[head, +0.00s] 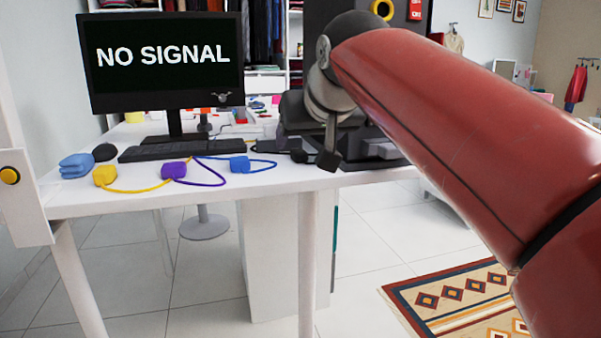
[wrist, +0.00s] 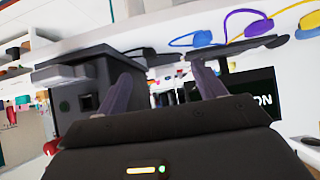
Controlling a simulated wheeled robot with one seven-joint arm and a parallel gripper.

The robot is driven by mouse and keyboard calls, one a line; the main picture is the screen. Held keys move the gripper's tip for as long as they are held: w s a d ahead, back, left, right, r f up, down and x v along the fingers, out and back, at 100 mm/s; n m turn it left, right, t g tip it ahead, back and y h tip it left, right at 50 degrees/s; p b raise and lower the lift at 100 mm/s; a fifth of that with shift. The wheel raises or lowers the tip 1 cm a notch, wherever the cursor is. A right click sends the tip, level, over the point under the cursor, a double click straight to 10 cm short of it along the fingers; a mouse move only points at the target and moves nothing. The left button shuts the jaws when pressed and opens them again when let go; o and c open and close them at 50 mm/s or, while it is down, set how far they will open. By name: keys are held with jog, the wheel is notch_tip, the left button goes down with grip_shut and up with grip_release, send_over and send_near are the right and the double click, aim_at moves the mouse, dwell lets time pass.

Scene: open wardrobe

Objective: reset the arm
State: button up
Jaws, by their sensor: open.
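My arm, with red links, reaches in from the right of the head view and bends down at a grey wrist. My gripper (head: 312,156) hangs over the right part of the white desk (head: 70,199), right of the monitor. In the wrist view its two dark fingers (wrist: 166,88) stand well apart with nothing held between them. A dark boxy device (head: 384,150) is behind the gripper and partly hidden by my arm. It also shows at the left of the wrist view (wrist: 70,72).
A monitor (head: 165,87) reading "NO SIGNAL" and a black keyboard (head: 180,149) stand on the desk. Yellow (head: 105,176), purple (head: 174,171) and blue (head: 240,164) plugs with cables lie along its front edge. A patterned rug (head: 455,304) lies on the floor at right.

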jog(key=s+d+f+m+g+h, duration=0.1)
jog(key=s+d+f, duration=0.3)
jog(key=s+f, duration=0.3)
jog(key=s+d+f+m+g, duration=0.1)
jog(key=s+d+f, duration=0.4)
jog(key=f, duration=0.8)
jog(key=s+d+f+m+g+h, duration=0.1)
jog(key=s+d+f, duration=0.4)
jog(key=s+f, duration=0.5)
jog(key=shift+f+g+h, duration=0.3)
jog(key=shift+f+g, duration=0.1)
jog(key=shift+g, duration=0.3)
